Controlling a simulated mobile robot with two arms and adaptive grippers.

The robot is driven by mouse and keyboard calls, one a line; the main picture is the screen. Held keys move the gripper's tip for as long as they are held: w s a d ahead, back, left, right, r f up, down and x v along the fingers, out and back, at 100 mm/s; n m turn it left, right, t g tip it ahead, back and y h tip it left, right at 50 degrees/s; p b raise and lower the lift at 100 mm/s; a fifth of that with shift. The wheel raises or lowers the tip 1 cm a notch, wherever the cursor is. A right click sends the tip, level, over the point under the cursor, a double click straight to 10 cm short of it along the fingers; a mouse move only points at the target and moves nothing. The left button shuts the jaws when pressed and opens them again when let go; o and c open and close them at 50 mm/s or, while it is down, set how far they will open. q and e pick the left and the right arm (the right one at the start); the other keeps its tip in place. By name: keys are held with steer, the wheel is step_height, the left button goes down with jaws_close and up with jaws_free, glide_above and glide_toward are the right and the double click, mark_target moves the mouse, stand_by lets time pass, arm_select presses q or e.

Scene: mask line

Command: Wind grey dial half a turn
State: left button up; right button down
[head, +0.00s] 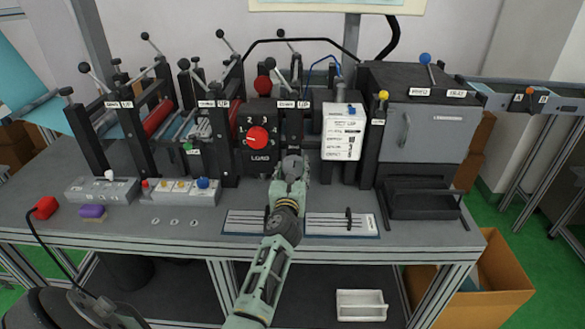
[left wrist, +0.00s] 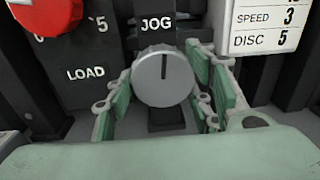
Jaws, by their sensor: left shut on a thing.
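The grey dial (left wrist: 162,76) sits under a JOG label in the left wrist view. A dark pointer line on its face points almost straight up. My left gripper (left wrist: 160,82) is shut on the dial, with one green finger on each side of its rim. In the head view my left gripper (head: 292,170) reaches the front of the machine, right of the LOAD panel, and mostly hides the dial. My right gripper is not in view.
A red knob (head: 258,137) above the LOAD label is close to the left of my gripper. A white card (head: 342,132) hangs to the right. A ruled plate (head: 340,224) lies on the bench (head: 190,237) below. Levers stand along the machine's top.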

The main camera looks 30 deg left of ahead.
arm_select(q)
steer(key=m+p, duration=0.3)
steer(key=m, duration=0.1)
steer(key=shift+a+r, duration=0.1)
steer(key=shift+r, duration=0.1)
steer(key=m+p, duration=0.3)
steer(key=m, duration=0.1)
steer(key=shift+r+m+g, duration=0.1)
steer(key=shift+m+g, duration=0.2)
steer(key=shift+m, duration=0.1)
steer(key=m+p, duration=0.2)
steer(key=m, duration=0.2)
steer(key=shift+m+p, duration=1.1)
steer(key=shift+m, duration=1.2)
steer(key=o, duration=1.1)
steer(key=shift+d, duration=0.2)
